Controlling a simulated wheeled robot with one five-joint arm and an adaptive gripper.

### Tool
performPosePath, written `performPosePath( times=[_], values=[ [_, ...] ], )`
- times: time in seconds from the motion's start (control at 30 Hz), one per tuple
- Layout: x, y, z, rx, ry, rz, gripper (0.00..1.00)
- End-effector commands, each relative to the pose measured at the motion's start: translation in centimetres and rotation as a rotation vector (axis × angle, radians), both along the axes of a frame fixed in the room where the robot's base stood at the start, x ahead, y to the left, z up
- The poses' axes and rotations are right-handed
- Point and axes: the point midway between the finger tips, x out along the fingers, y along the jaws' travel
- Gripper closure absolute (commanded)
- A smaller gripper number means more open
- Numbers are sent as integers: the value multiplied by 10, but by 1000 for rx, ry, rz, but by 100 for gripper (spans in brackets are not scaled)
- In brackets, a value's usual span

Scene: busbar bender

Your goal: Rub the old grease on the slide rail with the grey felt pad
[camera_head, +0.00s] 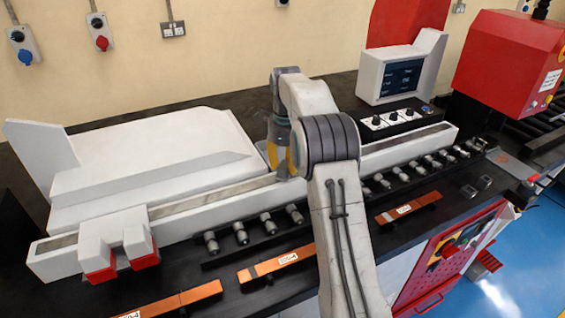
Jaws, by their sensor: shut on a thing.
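The slide rail (205,198) is a long, pale beam with a grey-brown strip along its top. It runs from the lower left to the upper right of the bench. My gripper (282,163) is down at the middle of this rail, partly hidden behind my own arm. Yellow parts show on its fingers. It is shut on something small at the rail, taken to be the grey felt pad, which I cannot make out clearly. Whether it touches the rail is hidden. The old grease cannot be told apart from the strip's dull colour.
A white block with red feet (118,243) sits across the rail's left end. A white housing (150,150) stands behind. A row of grey fittings (240,232) and copper bars (280,263) lie in front. A screen (402,76) and red machine (508,62) stand at right.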

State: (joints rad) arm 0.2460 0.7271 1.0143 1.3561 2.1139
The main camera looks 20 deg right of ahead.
Motion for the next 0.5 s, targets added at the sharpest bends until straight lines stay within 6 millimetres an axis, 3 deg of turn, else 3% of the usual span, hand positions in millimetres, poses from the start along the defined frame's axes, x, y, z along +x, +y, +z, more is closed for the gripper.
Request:
performPosePath(
  times=[0.3, 0.5],
  values=[
    [0, -25, 2, -1, 1, -2, 100],
    [0, -32, 1, -3, 0, 0, 100]
  ],
)
